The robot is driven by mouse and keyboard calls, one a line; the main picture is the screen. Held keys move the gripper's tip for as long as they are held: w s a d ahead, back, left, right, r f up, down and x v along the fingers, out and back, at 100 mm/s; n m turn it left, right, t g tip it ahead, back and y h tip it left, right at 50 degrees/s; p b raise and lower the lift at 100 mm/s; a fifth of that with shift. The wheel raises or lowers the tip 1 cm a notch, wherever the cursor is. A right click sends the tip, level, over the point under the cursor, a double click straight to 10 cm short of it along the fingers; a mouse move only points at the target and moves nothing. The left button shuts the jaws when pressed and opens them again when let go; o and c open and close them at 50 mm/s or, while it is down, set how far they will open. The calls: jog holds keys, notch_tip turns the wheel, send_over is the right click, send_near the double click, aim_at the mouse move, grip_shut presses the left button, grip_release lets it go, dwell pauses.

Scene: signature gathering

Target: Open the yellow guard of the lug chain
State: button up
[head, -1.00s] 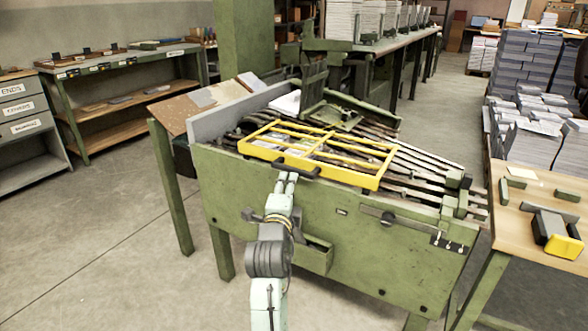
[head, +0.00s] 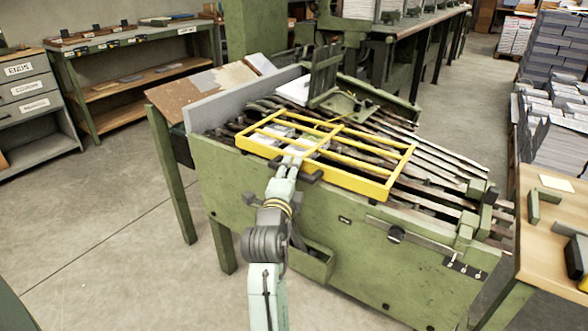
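The yellow guard (head: 345,181), a barred frame, lies over the lug chain (head: 445,177) on the green machine. Its front edge looks slightly raised, with dark chain bars showing through and beneath it; the exact angle is hard to judge. A dark handle (head: 311,176) sits on the guard's front rail. My gripper (head: 291,159) is at this handle and covers its middle, with dark ends showing on either side. The fingertips are too small to show whether they are closed around the handle.
The green machine body (head: 345,245) stands just in front of my arm. A small green open box (head: 315,264) juts from its front. A wooden table (head: 540,235) with loose parts is at the right. A grey side plate (head: 240,103) rises behind the guard's left end. Floor is clear at left.

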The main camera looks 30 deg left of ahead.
grip_shut()
dwell(0.4)
dwell(0.4)
